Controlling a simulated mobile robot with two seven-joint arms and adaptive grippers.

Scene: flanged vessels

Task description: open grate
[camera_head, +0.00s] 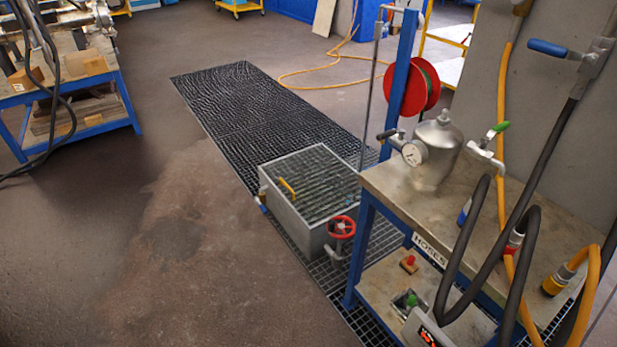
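A grey metal box with a ribbed grate (318,178) on its top stands on the floor, right of the middle. The grate lies flat over the box (298,222) and looks closed. A yellow handle (287,188) sits at the grate's left side. A red handwheel (341,228) is at the box's front right corner. Neither of my grippers shows in the head view.
A dark floor grating (240,110) runs under and behind the box. A blue-framed bench (385,187) with a steel vessel (434,150), gauge and hoses stands close on the right. A blue workbench (75,85) is at far left. Brown floor left of the box is clear.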

